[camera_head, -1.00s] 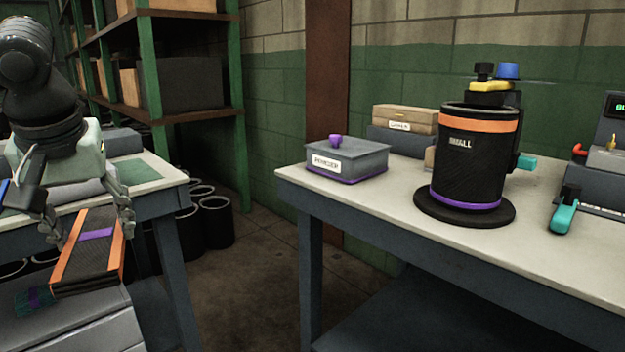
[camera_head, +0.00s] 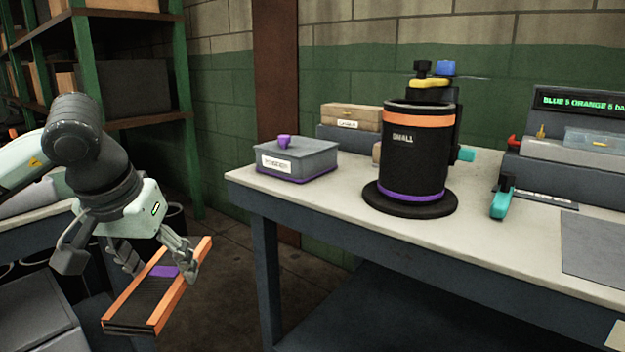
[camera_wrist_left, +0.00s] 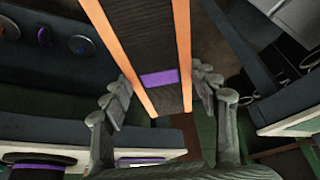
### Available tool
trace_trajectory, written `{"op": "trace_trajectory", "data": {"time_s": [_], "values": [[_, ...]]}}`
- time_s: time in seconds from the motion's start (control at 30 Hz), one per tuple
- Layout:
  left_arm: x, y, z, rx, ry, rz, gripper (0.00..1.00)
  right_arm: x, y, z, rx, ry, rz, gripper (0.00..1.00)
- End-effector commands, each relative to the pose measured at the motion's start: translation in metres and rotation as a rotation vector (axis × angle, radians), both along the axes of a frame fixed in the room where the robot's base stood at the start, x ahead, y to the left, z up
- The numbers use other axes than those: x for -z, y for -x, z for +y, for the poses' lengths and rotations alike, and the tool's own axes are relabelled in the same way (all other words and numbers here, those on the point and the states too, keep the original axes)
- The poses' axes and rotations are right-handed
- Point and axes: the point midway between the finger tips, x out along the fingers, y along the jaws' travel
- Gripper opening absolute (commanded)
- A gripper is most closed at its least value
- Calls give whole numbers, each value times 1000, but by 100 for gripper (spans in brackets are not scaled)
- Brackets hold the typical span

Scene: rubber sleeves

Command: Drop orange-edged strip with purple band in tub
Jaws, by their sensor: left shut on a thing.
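My left gripper (camera_head: 150,263) is shut on a black strip (camera_head: 150,300) with orange edges and a purple band, held tilted in the air left of the right-hand table. In the left wrist view the strip (camera_wrist_left: 150,45) runs up between the fingers (camera_wrist_left: 165,100), its purple band level with them. A black cylinder (camera_head: 415,155) marked SMALL, with an orange band above and a purple one below, stands upright on a round black base. I cannot tell which container is the tub. My right gripper is out of view.
The right-hand table (camera_head: 330,205) bears a grey lidded box (camera_head: 300,160) with a purple knob, a teal-handled tool (camera_head: 502,197) and a pale blue see-through container (camera_head: 597,142). A green shelf (camera_head: 150,121) stands behind. The table's front left is clear.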

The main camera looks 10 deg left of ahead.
Motion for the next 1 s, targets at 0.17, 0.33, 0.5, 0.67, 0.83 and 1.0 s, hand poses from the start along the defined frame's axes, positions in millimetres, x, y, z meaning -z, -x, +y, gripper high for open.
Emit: {"op": "trace_trajectory", "data": {"time_s": [0.17, 0.33, 0.5, 0.67, 0.83, 1.0], "values": [[5, -24, -74, 288, 3, -3, 30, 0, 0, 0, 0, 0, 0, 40], [5, -31, -108, 423, 1, -2, 30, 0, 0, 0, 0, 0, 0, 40], [6, -32, -115, 452, 1, -1, 30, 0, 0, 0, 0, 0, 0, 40], [6, -32, -114, 450, 1, -1, 30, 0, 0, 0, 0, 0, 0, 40], [23, -32, -115, 345, -2, 7, 30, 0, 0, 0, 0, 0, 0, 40], [46, -31, -114, 176, -1, 2, 30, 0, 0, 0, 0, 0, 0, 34]]}}
